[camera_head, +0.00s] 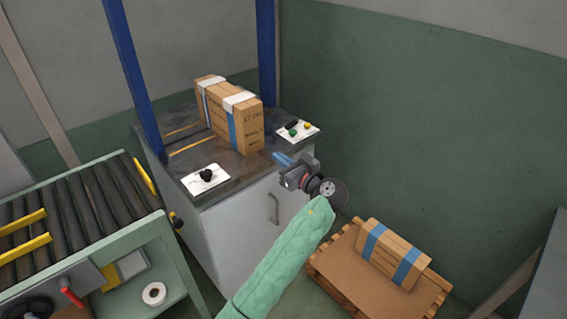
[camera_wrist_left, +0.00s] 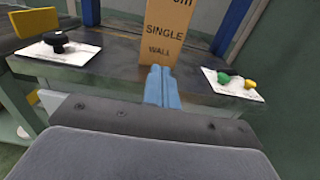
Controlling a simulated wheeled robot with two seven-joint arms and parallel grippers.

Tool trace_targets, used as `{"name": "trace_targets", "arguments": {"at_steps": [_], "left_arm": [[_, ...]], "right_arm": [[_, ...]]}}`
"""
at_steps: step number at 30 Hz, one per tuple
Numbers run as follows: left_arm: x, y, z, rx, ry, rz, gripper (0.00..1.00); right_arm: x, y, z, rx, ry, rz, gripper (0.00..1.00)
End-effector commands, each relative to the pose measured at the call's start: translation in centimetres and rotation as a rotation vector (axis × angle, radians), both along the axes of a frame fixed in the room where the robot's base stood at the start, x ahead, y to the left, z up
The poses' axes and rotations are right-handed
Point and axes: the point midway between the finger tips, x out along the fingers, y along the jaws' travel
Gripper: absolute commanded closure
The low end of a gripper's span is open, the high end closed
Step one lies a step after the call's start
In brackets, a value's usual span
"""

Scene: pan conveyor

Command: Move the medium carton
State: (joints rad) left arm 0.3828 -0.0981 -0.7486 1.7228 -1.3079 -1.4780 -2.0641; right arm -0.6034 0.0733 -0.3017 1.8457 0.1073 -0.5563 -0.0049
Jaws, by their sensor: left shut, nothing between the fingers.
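A brown carton (camera_head: 230,115) with white straps and blue bands stands upright on the dark top of a grey cabinet (camera_head: 185,150). Its end face, printed "SINGLE WALL", shows in the left wrist view (camera_wrist_left: 165,32). Another brown carton (camera_head: 393,254) with two blue bands lies on a wooden pallet (camera_head: 345,285) at lower right. The frames do not show which one is the medium carton. My left gripper (camera_head: 280,159) has its blue fingers shut and empty, by the cabinet's front edge and short of the standing carton. The fingers also show in the wrist view (camera_wrist_left: 161,84). My right gripper is out of view.
Blue posts (camera_head: 132,75) rise beside the cabinet. Control panels with a black knob (camera_head: 206,175) and coloured buttons (camera_head: 298,131) flank the carton. A roller conveyor (camera_head: 85,205) with yellow guides stands at left. A green wall (camera_head: 420,150) closes the right.

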Motion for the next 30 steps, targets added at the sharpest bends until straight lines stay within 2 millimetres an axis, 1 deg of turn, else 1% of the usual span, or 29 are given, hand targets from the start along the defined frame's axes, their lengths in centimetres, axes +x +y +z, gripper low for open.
{"name": "trace_targets", "arguments": {"at_steps": [1, 9, 15, 21, 30], "left_arm": [[0.8, 0.6, 0.1, 0.002, -0.001, 0.001, 1.00], [4.6, 3.4, 0.0, 0.002, 0.000, 0.000, 1.00], [6.8, 5.0, -0.1, 0.000, 0.001, 0.000, 1.00], [7.9, 5.8, -0.1, 0.000, 0.001, -0.001, 1.00], [8.1, 5.9, -0.1, 0.000, 0.001, -0.002, 1.00]], "right_arm": [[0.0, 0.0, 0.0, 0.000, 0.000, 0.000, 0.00], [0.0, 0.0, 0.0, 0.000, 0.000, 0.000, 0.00], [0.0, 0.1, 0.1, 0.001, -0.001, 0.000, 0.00], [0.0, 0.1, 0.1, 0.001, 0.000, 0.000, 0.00], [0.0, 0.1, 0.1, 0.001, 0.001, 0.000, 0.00]]}}
